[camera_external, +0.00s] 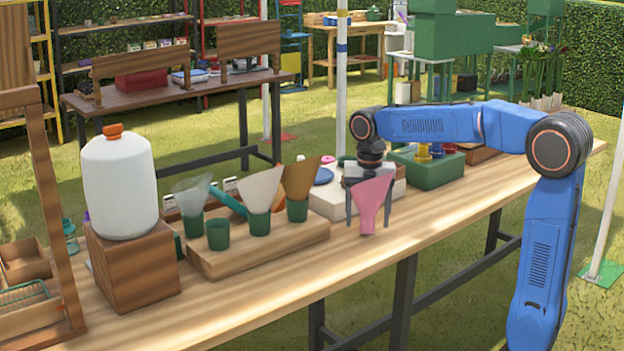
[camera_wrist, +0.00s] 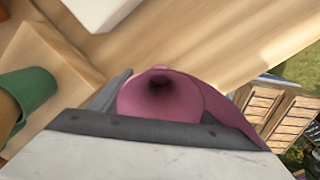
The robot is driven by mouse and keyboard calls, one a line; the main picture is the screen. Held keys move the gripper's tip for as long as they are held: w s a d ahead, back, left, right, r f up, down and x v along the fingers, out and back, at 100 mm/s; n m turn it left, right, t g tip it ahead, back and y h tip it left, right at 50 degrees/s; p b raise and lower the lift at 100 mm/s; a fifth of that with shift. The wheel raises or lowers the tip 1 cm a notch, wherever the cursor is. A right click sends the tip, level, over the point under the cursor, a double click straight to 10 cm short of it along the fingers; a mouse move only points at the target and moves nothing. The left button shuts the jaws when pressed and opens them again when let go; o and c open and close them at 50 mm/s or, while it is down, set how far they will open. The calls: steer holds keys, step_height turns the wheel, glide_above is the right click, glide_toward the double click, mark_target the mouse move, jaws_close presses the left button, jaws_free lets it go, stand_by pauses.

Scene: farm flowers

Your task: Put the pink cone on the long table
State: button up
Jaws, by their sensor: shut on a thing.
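The pink cone (camera_external: 372,200) is a flared paper or cloth funnel, wide end up and narrow end down. My gripper (camera_external: 368,205) is shut on it, with a dark finger on either side. The narrow lower end is at or just above the long table (camera_external: 440,215); I cannot tell whether it touches. In the wrist view the pink cone (camera_wrist: 162,92) fills the middle between the fingers, with its dark hollow facing the camera. The wooden top of the long table (camera_wrist: 215,35) lies beyond it.
Left of the cone, a wooden block (camera_external: 255,258) holds several green cups, some with white or brown cones. A white box (camera_external: 328,203) sits behind my gripper. A white jug (camera_external: 120,185) stands on a wooden box at left. The table's front strip is clear.

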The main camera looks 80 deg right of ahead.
steer(key=shift+f, duration=0.4)
steer(key=shift+f, duration=0.1)
steer(key=o, duration=1)
step_height(320, 180, up, 12)
steer(key=shift+r, duration=0.1)
